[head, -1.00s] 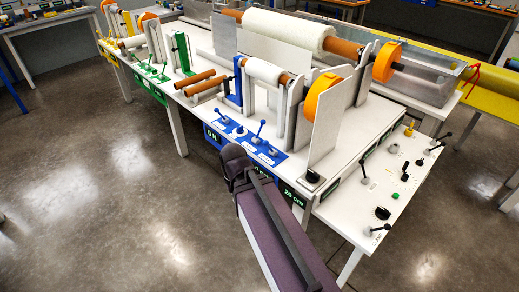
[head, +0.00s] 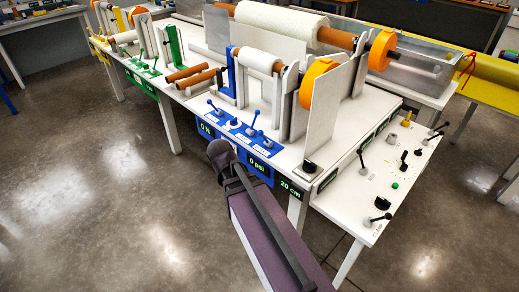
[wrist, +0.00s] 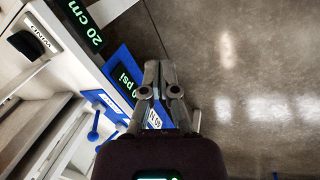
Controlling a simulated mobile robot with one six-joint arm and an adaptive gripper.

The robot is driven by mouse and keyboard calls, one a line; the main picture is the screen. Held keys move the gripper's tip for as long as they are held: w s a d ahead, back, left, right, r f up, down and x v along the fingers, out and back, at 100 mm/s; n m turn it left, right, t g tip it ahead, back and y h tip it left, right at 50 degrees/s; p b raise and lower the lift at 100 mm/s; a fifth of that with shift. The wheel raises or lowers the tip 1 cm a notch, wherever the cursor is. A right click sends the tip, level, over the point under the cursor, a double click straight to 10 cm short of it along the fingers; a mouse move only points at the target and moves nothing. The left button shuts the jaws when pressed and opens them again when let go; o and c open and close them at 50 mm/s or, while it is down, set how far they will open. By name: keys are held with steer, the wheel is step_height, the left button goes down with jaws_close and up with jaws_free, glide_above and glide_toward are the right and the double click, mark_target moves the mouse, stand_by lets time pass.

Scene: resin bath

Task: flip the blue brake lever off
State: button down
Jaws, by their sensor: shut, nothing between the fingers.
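The blue control panel (head: 238,131) sits at the front edge of the white bench in the head view. In the wrist view a blue lever with a round end (wrist: 93,128) shows at lower left, beside the blue panel front (wrist: 122,60). My gripper (wrist: 158,66) is shut and empty, in front of the panel's display face, apart from that lever. In the head view my arm hides the fingers.
Displays reading 0 psi (head: 259,164) and 20 cm (head: 292,189) line the bench front. An upright pale plate (head: 323,108) and orange discs (head: 380,50) stand behind the panel. A white side table with several controls (head: 350,205) is at right. Open floor (head: 100,210) lies in front.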

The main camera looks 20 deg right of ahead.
steer(key=w+d+f+h+b, duration=0.9)
steer(key=w+h+b, duration=0.15)
steer(key=b, duration=0.75)
steer(key=w+a+f+t+h+b, duration=0.2)
steer(key=w+h+b, duration=0.8)
steer(key=b, duration=0.8)
steer(key=shift+w+a+t, duration=0.4)
steer(key=shift+w+a, duration=0.2)
steer(key=shift+a, duration=0.1)
steer(key=shift+r, duration=0.1)
steer(key=p, duration=0.6)
glide_toward(264, 137)
steer(key=x, duration=0.5)
steer(key=shift+w+d, duration=0.15)
steer(key=shift+w, duration=0.1)
steer(key=shift+p+x, duration=0.3)
steer(key=shift+x, duration=0.6)
